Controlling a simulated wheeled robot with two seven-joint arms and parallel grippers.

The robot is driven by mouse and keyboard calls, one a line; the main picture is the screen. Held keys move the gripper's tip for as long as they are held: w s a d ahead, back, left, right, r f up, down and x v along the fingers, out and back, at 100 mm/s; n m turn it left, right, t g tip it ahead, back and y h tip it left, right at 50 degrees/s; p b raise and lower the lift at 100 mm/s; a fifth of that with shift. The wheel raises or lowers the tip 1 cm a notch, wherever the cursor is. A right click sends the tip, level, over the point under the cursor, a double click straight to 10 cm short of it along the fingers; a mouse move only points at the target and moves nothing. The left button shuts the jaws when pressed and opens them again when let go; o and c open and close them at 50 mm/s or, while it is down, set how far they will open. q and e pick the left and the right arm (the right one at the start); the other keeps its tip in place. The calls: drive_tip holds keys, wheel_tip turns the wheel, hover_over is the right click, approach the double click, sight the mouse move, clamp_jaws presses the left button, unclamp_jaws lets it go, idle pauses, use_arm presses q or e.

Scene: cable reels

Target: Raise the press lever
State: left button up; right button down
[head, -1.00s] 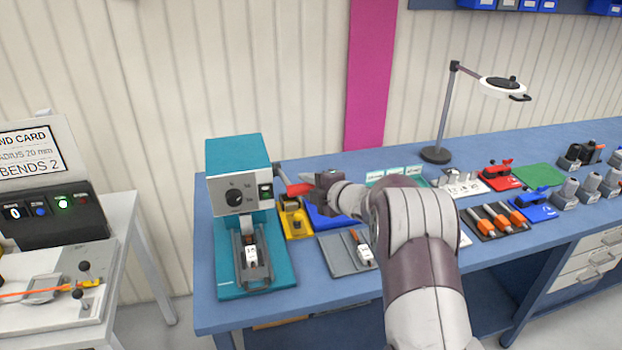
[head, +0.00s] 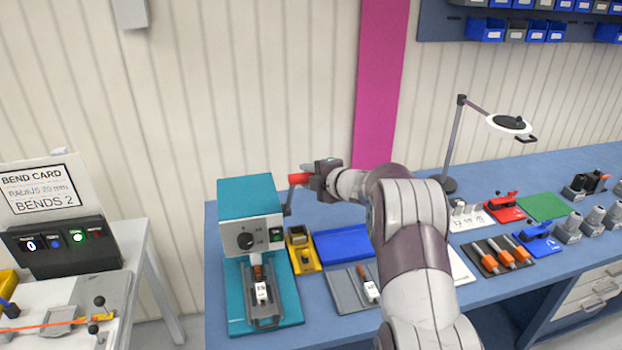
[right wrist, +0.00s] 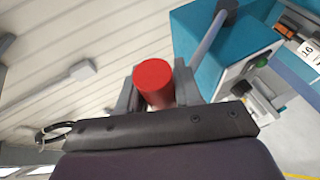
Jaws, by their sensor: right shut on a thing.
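The teal press (head: 248,198) stands at the left end of the blue bench, with a grey front panel carrying a dark knob. Its lever arm (right wrist: 207,42) runs from the press's side to a red handle (head: 299,179). The handle also shows in the right wrist view (right wrist: 154,84), between the fingers. My right gripper (head: 316,180) is shut on the red handle, beside the press at about the height of its top. A white part (head: 261,290) sits in the slide at the press's base. My left gripper is not in view.
A yellow fixture (head: 302,252), a blue tray (head: 343,243) and a grey tray (head: 347,297) lie right of the press. A lamp (head: 508,124) stands further back. A bending station (head: 60,235) is at the left, across a gap.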

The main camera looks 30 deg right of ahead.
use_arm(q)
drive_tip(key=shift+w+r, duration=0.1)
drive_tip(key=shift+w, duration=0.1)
use_arm(e)
drive_tip(key=shift+w+r, duration=0.1)
drive_tip(key=shift+w, duration=0.15)
drive_tip(key=c, duration=1.1)
unclamp_jaws()
drive_tip(key=shift+o, duration=1.2)
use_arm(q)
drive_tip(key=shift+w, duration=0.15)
use_arm(e)
drive_tip(key=shift+w, duration=0.2)
drive_tip(key=shift+s, duration=0.1)
drive_tip(key=shift+s+d, duration=0.1)
drive_tip(key=shift+s, duration=0.25)
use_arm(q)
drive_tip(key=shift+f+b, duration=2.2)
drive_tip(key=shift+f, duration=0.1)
use_arm(e)
drive_tip(key=v, duration=1.1)
drive_tip(key=shift+s+r, duration=0.25)
drive_tip(key=shift+s, duration=0.05)
